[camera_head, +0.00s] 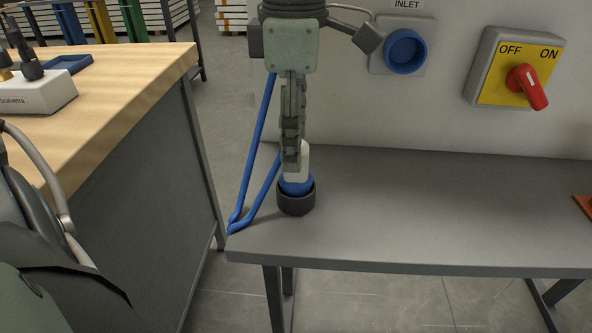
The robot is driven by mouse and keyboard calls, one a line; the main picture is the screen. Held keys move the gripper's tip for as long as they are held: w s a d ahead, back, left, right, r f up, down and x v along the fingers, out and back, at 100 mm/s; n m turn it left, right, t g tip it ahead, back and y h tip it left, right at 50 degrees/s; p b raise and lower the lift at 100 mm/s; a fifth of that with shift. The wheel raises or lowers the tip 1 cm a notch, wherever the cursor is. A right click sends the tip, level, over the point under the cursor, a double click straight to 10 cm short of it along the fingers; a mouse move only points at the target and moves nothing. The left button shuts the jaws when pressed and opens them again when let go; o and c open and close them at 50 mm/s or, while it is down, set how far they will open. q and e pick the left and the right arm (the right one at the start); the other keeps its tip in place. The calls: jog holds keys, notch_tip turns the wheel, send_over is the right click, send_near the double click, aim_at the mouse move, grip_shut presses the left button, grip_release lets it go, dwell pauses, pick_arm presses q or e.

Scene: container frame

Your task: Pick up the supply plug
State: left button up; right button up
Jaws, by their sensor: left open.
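The supply plug (298,183) stands upright in a dark round holder (297,203) near the left end of the grey bench. Its upper part is white and its lower part is blue. My left gripper (291,165) points straight down over it, open, seen edge-on. Its fingers overlap the plug's white top in the picture; whether they touch it cannot be told. A blue cable (257,135) runs behind the gripper, bends at the bench's left corner and rises again towards the plug. The right gripper is not in view.
The grey bench (420,210) is clear to the right, except an orange-brown item (584,204) at the edge. A blue inlet (405,51) and a red OFF/ON switch (526,86) are on the wall panel. A wooden worktop (130,90) stands at left, across a gap.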

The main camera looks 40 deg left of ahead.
aim_at(292, 185)
pick_arm(q)
notch_tip(292, 185, down, 4)
jog(key=shift+d+r, duration=0.1)
grip_shut()
jog(key=shift+r, duration=0.15)
dwell(0.6)
